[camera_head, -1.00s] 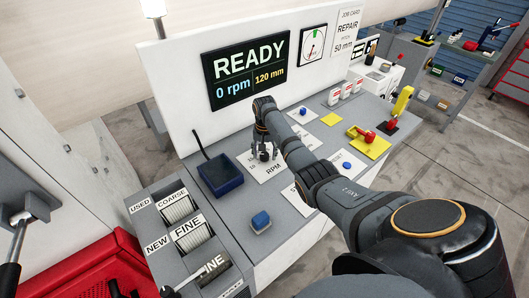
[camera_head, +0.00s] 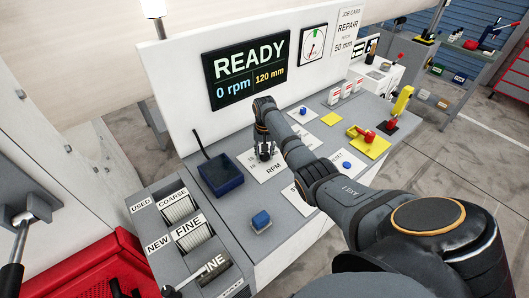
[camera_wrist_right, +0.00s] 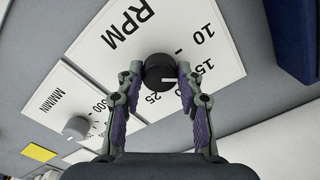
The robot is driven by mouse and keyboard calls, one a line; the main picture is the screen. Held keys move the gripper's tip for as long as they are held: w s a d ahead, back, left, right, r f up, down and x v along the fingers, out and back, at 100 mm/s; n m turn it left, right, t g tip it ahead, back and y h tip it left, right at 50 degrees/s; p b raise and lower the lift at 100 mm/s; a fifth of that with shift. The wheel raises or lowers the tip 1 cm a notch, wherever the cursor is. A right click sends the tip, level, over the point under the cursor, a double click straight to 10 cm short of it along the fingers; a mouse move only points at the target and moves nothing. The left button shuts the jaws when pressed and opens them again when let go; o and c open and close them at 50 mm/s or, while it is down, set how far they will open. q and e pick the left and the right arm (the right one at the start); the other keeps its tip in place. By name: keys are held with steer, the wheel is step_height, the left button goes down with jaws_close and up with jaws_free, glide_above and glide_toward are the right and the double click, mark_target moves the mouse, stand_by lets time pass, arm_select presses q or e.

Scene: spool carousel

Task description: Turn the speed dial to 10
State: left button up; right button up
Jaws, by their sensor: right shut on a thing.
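The speed dial is a round black knob (camera_wrist_right: 157,72) with a white pointer line, on a white RPM card (camera_wrist_right: 120,60). My right gripper (camera_wrist_right: 160,74) is shut on the knob, one finger on each side. The pointer faces right in the wrist view, towards the right finger, between the visible 15 and 25 marks; the finger hides that part of the scale. The 10 mark shows above the 15. In the head view my right gripper (camera_head: 265,150) stands over the RPM card (camera_head: 268,168), and the knob is mostly hidden. My left gripper is not in view.
A display (camera_head: 248,72) reads READY, 0 rpm, 120 mm. A dark blue tray (camera_head: 220,176) lies left of the gripper. A grey knob (camera_wrist_right: 76,127) sits on the MM/MIN card. A red lever (camera_head: 366,133) and yellow plate are to the right.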

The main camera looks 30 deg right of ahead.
mark_target(265, 154)
steer(key=n+p, duration=0.1)
steer(key=n, duration=0.2)
steer(key=shift+r, duration=0.2)
steer(key=shift+w+f+n+p, duration=0.1)
steer(key=shift+n+p, duration=0.7)
steer(key=shift+n, duration=1.6)
steer(key=o, duration=1.2)
steer(key=shift+c, duration=0.2)
step_height(265, 154, up, 12)
steer(key=shift+f, duration=0.1)
